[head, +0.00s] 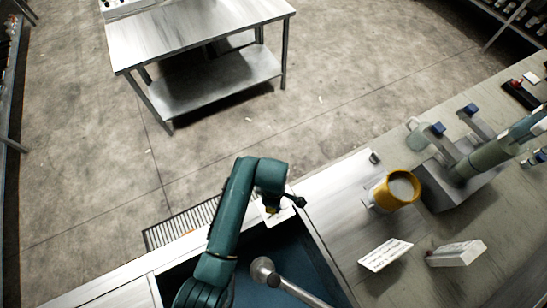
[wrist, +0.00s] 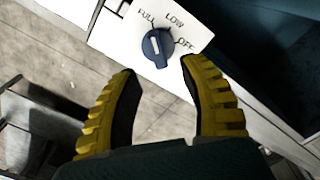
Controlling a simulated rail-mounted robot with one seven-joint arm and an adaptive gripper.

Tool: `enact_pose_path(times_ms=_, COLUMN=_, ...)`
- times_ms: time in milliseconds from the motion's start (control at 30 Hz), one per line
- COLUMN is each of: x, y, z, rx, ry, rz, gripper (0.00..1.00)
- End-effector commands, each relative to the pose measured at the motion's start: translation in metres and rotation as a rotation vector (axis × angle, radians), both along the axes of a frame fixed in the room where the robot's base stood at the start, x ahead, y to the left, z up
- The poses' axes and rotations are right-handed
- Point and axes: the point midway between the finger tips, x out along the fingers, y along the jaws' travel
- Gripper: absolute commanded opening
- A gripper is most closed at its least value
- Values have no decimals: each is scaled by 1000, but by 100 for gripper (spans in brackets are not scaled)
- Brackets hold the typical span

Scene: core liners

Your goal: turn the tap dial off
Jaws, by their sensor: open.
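The tap dial (wrist: 158,47) is a dark blue round knob on a white plate (wrist: 125,30) printed FULL, LOW and OFF. Its white mark points up and slightly left, toward FULL; OFF is at the right. My gripper (wrist: 160,68) is open, its two yellow, dark-padded fingers spread below the dial in the wrist view, with nothing between them. The dial lies just past the fingertips, roughly in line with the gap; contact does not show. In the head view my gripper (head: 272,209) is over the sink edge, and the dial cannot be made out there.
A metal tap (head: 265,270) stands by the dark blue sink (head: 310,255), close to my arm. To the right, the counter holds a yellow container (head: 396,190), a white card (head: 385,254) and a white box (head: 456,253). A steel table (head: 200,30) stands apart behind.

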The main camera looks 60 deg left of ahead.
Motion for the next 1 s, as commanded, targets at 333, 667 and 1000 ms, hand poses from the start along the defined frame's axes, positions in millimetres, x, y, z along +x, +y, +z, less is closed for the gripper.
enact_pose_path(times_ms=333, x=0, y=0, z=-55, rx=0, ry=0, rz=-1, gripper=44)
enact_pose_path(times_ms=667, x=0, y=0, z=-57, rx=1, ry=-1, rz=-1, gripper=35)
enact_pose_path(times_ms=1000, x=0, y=0, z=-57, rx=1, ry=-1, rz=-1, gripper=0)
